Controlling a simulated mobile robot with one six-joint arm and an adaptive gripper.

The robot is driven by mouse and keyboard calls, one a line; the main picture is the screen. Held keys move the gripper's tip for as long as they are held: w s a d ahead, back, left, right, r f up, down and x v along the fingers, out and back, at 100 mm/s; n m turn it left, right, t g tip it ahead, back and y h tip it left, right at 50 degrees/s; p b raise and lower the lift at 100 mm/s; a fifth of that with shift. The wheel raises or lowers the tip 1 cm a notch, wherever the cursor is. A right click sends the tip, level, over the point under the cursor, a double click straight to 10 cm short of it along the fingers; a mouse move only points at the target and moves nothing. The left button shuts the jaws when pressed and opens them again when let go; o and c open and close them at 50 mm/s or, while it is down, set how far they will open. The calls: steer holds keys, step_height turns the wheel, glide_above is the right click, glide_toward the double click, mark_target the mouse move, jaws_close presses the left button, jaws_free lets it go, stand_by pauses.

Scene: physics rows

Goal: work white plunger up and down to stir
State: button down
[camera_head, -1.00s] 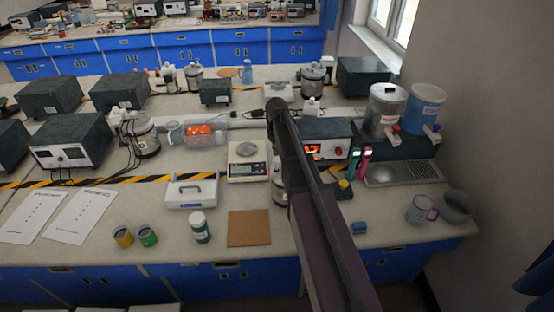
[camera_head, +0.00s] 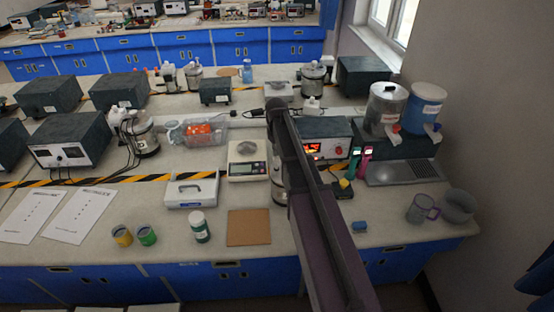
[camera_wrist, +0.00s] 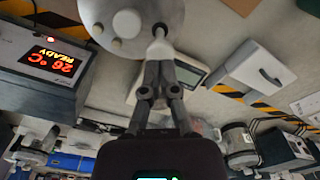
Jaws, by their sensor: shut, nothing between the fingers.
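In the wrist view a pale round vessel lid (camera_wrist: 135,12) fills the top middle, with a large white round part and small white knobs on it. The white plunger (camera_wrist: 159,31) stands at the lid's right edge. My gripper (camera_wrist: 160,55) is shut, with its fingertips at the plunger's end. Nothing shows between the fingers, and I cannot tell whether they touch the plunger. In the head view a sliver of the vessel (camera_head: 277,190) shows beside my arm. My arm hides the rest of the vessel, the plunger and my gripper there.
A balance (camera_head: 248,170) stands just left of the vessel. A heater box (camera_head: 326,140) with a lit orange display stands to the right. A mug (camera_head: 421,209) stands at right.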

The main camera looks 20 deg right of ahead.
mark_target(277, 158)
steer(key=shift+f+b, duration=0.45)
steer(key=shift+f, duration=0.1)
stand_by(0.4)
steer(key=shift+f+b, duration=2.05)
steer(key=shift+r+p, duration=2.25)
steer(key=shift+f, duration=0.2)
steer(key=shift+f+b, duration=2.05)
steer(key=shift+b, duration=0.2)
steer(key=shift+r+p, duration=2.25)
steer(key=shift+p, duration=0.05)
steer(key=shift+f, duration=0.2)
